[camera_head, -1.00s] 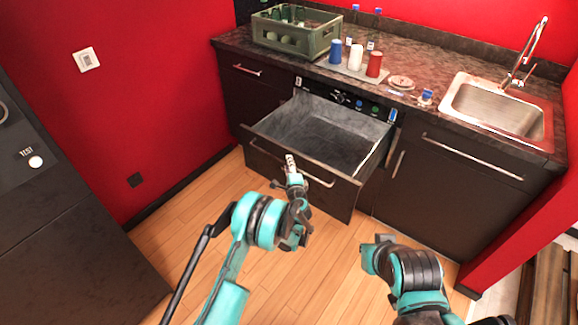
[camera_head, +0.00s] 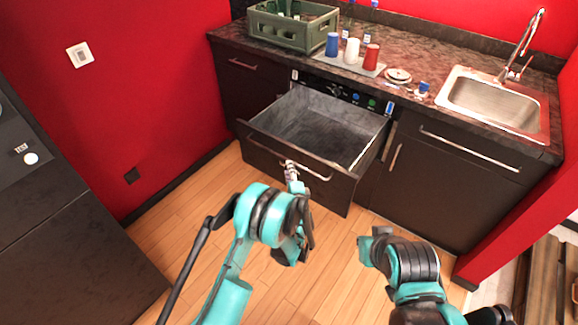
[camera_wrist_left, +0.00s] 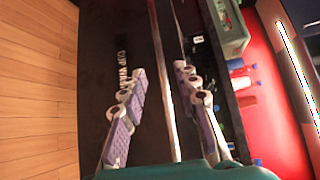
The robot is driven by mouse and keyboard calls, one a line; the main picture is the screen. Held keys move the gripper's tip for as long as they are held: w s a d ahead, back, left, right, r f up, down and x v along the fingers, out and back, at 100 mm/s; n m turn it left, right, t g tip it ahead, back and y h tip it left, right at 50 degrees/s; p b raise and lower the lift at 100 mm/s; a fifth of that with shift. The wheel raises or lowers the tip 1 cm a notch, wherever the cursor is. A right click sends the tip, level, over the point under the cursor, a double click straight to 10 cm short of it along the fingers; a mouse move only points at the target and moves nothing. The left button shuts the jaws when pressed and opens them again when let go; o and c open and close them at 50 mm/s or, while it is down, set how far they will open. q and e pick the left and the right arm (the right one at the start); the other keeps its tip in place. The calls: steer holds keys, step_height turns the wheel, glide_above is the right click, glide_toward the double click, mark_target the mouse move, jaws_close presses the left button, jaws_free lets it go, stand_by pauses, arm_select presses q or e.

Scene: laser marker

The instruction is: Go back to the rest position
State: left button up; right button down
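My left gripper (camera_head: 291,168) is at the front of the open drawer (camera_head: 285,160), by its metal handle (camera_head: 318,175). In the left wrist view, the two fingers of my left gripper (camera_wrist_left: 163,88) are spread apart, with nothing clamped between them. A bright bar, seemingly the drawer handle, runs through the gap; I cannot tell whether a finger touches it. My right arm (camera_head: 410,262) is bent at the lower right of the head view, and its fingers do not show.
A green crate (camera_head: 262,28) with bottles stands on the counter. Blue, white and red cups (camera_head: 371,57) stand beside it on a mat. A sink (camera_head: 497,100) is at the right. The drawer juts out over clear wooden floor (camera_head: 180,235).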

arm_select(q)
steer(key=s+a+r+n+g+y, duration=0.1)
steer(key=s+a+r+n+g, duration=0.2)
steer(key=a+r, duration=0.35)
steer(key=s+a+r+n+g, duration=0.1)
steer(key=s+a+r+n, duration=0.1)
steer(key=a+r+n, duration=0.45)
steer(key=s+a+r+n+g, duration=0.1)
steer(key=s+a+r, duration=0.1)
steer(key=s+r, duration=0.3)
steer(key=s+a+r+n+g, duration=0.1)
steer(key=s+a+r+g, duration=0.15)
steer(key=s, duration=0.45)
steer(key=s+f+n+g+h, duration=0.1)
steer(key=s+n, duration=0.5)
steer(key=s, duration=1.5)
steer(key=f+h, duration=0.1)
steer(key=h, duration=0.1)
steer(key=shift+s+a+g+h, duration=0.2)
steer(key=shift+s+g+h, duration=0.15)
steer(key=shift+h, duration=0.05)
steer(key=shift+w, duration=0.1)
